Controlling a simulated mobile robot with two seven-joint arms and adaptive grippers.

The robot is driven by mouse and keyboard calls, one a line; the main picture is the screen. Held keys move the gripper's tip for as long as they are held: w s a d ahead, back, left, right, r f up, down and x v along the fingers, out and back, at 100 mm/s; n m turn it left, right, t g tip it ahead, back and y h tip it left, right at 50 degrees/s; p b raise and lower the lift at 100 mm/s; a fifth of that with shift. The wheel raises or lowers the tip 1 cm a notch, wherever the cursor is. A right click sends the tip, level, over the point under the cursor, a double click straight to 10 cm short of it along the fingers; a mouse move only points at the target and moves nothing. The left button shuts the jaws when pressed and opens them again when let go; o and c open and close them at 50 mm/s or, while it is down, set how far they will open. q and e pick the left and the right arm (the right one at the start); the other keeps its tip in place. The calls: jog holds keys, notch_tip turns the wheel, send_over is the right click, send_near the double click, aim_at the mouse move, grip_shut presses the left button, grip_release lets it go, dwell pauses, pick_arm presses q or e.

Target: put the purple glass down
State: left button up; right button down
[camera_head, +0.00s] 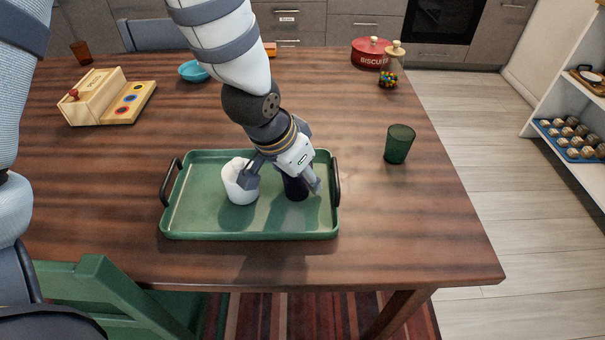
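The purple glass (295,189) looks very dark, nearly black, and stands upright on the green tray (200,228), right of the tray's middle. Its upper part is hidden by my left gripper (283,183), which reaches down from above. The gripper's fingers are spread: one is at the right of the glass, close to it, and the other is well to its left, overlapping a white cup (238,191). I cannot tell whether that finger touches the cup. My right gripper is not in view.
A green glass (399,144) stands on the wooden table right of the tray. A wooden toy (112,99), a blue bowl (193,71), a red biscuit tin (370,52) and a jar (391,73) stand farther back. The tray has upright black handles. Its front middle is free.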

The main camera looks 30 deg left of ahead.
pick_arm(q)
jog(key=o, duration=1.3)
jog(key=shift+o, duration=0.2)
jog(key=p+v, duration=0.3)
jog(key=v, duration=0.9)
jog(key=shift+r, duration=0.2)
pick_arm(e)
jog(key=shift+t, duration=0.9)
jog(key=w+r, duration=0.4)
